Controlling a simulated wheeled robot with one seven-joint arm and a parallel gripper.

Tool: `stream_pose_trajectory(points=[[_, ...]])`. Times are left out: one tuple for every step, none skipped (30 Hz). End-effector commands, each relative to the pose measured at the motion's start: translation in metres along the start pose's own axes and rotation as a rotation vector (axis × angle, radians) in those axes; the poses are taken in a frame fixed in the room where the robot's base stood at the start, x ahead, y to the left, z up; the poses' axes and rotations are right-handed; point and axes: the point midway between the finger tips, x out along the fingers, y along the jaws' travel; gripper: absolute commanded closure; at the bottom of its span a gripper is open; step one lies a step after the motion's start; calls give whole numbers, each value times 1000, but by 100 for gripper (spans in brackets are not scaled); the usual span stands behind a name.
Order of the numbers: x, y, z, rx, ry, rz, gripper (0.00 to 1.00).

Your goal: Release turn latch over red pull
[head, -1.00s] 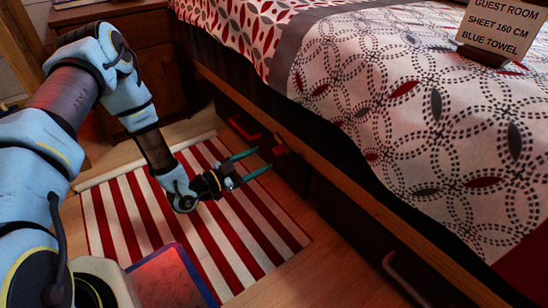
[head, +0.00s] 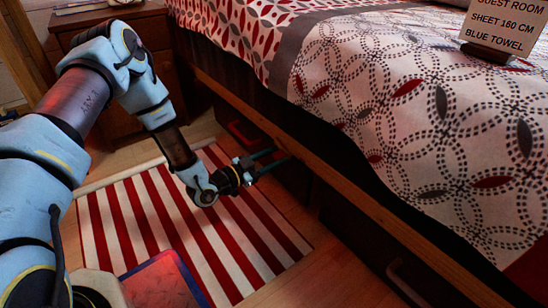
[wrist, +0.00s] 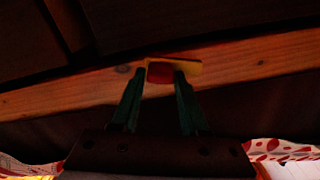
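A small turn latch with a red face (wrist: 163,73) and an orange-yellow edge shows at the bed's wooden rail in the wrist view. The two dark green fingers of my gripper (wrist: 160,76) are spread apart, with the latch between their tips. I cannot tell whether they touch it. In the head view my gripper (head: 273,158) reaches under the bed's side rail (head: 300,150), and the latch is hidden there. A red part (head: 243,135), possibly the red pull, shows low on the dark bed side, left of and beyond my gripper.
A dark drawer handle (head: 406,283) is at lower right. A red-and-white striped rug (head: 125,220) lies below my arm. A wooden nightstand (head: 105,70) stands behind. A sign (head: 503,22) stands on the bed.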

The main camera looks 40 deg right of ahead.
Motion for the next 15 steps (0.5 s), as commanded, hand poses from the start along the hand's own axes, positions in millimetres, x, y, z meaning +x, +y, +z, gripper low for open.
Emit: stream_pose_trajectory(points=[[0,0,0,0,0,0,63],[0,0,0,0,0,0,66],[0,0,0,0,0,0,70],[0,0,0,0,0,0,74],[0,0,0,0,0,0,77],[0,0,0,0,0,0,82],[0,0,0,0,0,0,85],[0,0,0,0,0,0,88],[0,0,0,0,0,0,93],[0,0,0,0,0,0,96],[0,0,0,0,0,0,100],[0,0,0,0,0,0,100],[0,0,0,0,0,0,100],[0,0,0,0,0,0,100],[0,0,0,0,0,0,100]])
